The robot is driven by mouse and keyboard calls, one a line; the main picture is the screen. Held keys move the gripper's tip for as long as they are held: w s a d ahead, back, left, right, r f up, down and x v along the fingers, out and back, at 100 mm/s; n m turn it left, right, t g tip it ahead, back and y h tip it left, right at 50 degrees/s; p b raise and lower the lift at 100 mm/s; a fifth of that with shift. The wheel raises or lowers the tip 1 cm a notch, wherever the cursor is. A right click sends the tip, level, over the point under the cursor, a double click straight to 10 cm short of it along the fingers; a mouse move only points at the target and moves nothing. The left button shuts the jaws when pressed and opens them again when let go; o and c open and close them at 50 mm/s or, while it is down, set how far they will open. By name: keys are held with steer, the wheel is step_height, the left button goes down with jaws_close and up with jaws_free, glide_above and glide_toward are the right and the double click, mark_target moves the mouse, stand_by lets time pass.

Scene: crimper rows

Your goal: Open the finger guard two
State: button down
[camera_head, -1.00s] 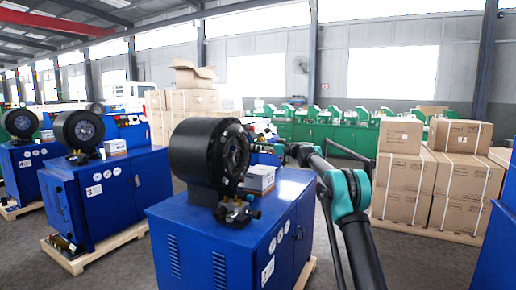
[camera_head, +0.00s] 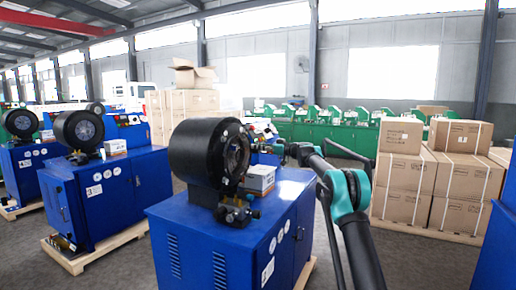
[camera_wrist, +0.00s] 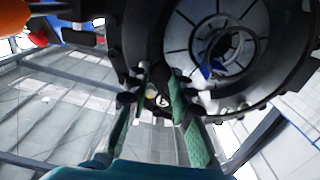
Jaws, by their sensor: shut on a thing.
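A blue crimper (camera_head: 235,235) stands in the middle of the head view with a big black round head (camera_head: 195,150) on top. A dark ring-shaped guard (camera_head: 238,152) shows at the head's front opening. In the wrist view, a large black ring (camera_wrist: 150,35) fills the upper middle, with the segmented round die face (camera_wrist: 195,40) inside it. My gripper (camera_wrist: 158,88) has its green fingers at the ring's lower left edge, shut on a small black part there. I cannot tell clearly whether that part is the guard's rim or a handle. In the head view the fingers are hard to make out.
A small white box (camera_head: 260,178) lies on the crimper's top beside the head. Other blue crimpers (camera_head: 105,185) stand at the left on pallets. Stacked cartons (camera_head: 450,180) are at the right, and green machines (camera_head: 330,130) line the back. Grey floor is open between them.

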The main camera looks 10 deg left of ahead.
steer(key=shift+d, duration=0.1)
steer(key=s+d+m+t+h, duration=0.5)
steer(key=s, duration=0.3)
steer(key=s+d+m+t+h, duration=0.5)
steer(key=s+t+h, duration=0.1)
steer(key=s, duration=0.3)
steer(key=s+a+m+g+h, duration=0.1)
steer(key=s+a+m+h, duration=0.2)
steer(key=s+m+h, duration=0.2)
steer(key=s+a+m+g+h, duration=0.1)
steer(key=s+a+m+h, duration=0.2)
steer(key=s+h, duration=0.7)
steer(key=shift+s+a+m+h, duration=0.15)
steer(key=shift+s+m+h, duration=0.15)
steer(key=shift+s+m, duration=1.3)
steer(key=shift+s+n, duration=0.35)
steer(key=shift+n, duration=0.05)
